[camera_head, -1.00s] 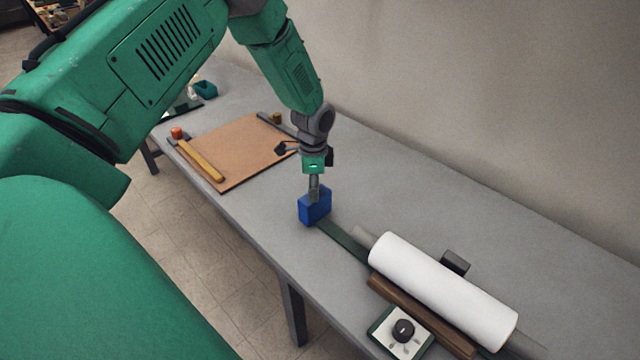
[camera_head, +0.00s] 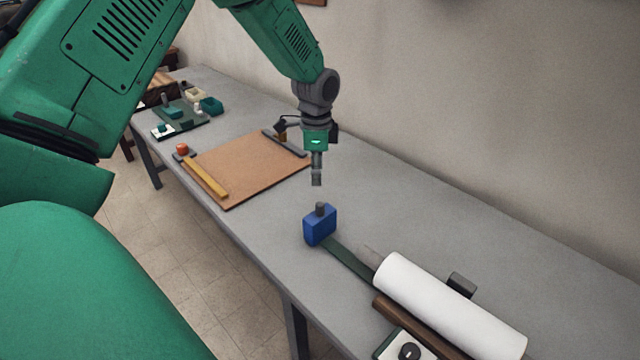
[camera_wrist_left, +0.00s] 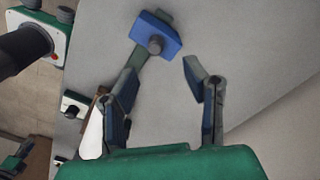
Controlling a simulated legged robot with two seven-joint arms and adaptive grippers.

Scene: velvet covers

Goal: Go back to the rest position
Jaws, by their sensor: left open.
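My left gripper (camera_head: 317,178) hangs above the table, pointing down and empty. In the left wrist view its two fingers (camera_wrist_left: 162,90) are spread apart. A blue block (camera_head: 320,226) with a grey knob on top stands on the table below the gripper, apart from it. The block also shows in the left wrist view (camera_wrist_left: 154,34), beyond the fingertips. My right gripper is not in view.
A dark green strip (camera_head: 350,261) runs from the block toward a white roll (camera_head: 455,305). A brown board (camera_head: 245,168) with a yellow bar (camera_head: 206,177) lies further back. Small items stand at the far end. The wall borders the grey table (camera_head: 420,220).

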